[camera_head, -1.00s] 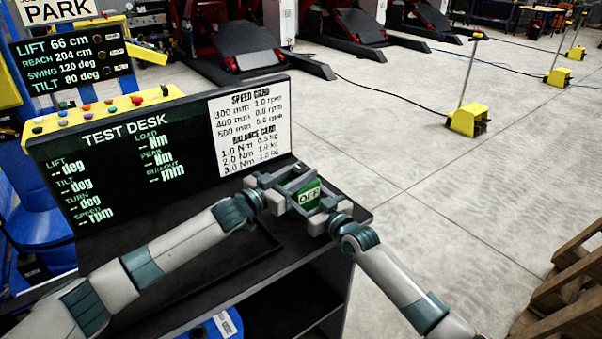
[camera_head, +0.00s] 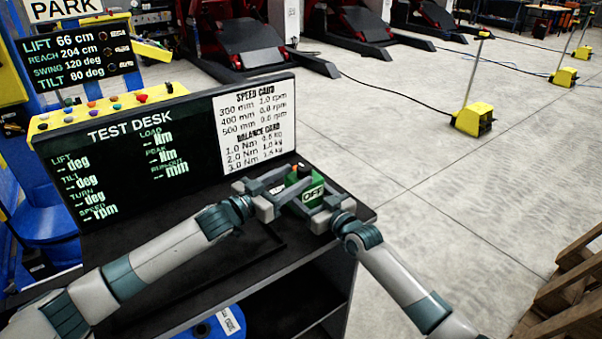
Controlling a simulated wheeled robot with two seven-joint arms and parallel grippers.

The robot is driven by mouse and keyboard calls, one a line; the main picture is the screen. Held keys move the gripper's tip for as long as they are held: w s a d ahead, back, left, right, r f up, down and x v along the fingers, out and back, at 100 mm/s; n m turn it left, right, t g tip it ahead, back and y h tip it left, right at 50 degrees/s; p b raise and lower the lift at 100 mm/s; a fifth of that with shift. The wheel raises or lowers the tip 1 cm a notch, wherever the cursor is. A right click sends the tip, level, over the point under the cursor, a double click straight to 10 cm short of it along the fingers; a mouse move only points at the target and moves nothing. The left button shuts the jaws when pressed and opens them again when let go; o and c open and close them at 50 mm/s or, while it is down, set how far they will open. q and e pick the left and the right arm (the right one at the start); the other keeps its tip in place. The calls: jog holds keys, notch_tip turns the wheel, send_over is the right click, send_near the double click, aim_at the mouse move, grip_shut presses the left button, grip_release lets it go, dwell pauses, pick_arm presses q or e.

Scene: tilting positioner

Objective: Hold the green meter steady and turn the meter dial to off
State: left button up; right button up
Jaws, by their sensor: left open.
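The green meter (camera_head: 313,196) stands near the right end of the dark desk top, its face reading OFF. A dark knob with a reddish mark, which looks like the meter dial (camera_head: 304,172), shows at its top behind the face. My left gripper (camera_head: 287,184) is open just left of the meter, its fingers pointing at it; I cannot tell if they touch. My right gripper (camera_head: 327,208) is at the meter's front right side, close against it. Its fingertips are partly hidden, so its grip on the meter is unclear.
The black test desk panel (camera_head: 190,175) rises behind my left arm, with dashes for its readings. Open floor lies to the right, with wooden pallets (camera_head: 570,300) at lower right.

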pick_arm(q)
jog(key=v, duration=0.7)
jog(key=shift+s+a, duration=0.1)
jog(key=shift+s, duration=0.05)
pick_arm(e)
jog(key=o, duration=1.4)
jog(key=shift+s+d+f, duration=0.1)
jog(key=shift+s+d, duration=0.2)
jog(key=shift+s, duration=0.1)
jog(key=v, duration=1.1)
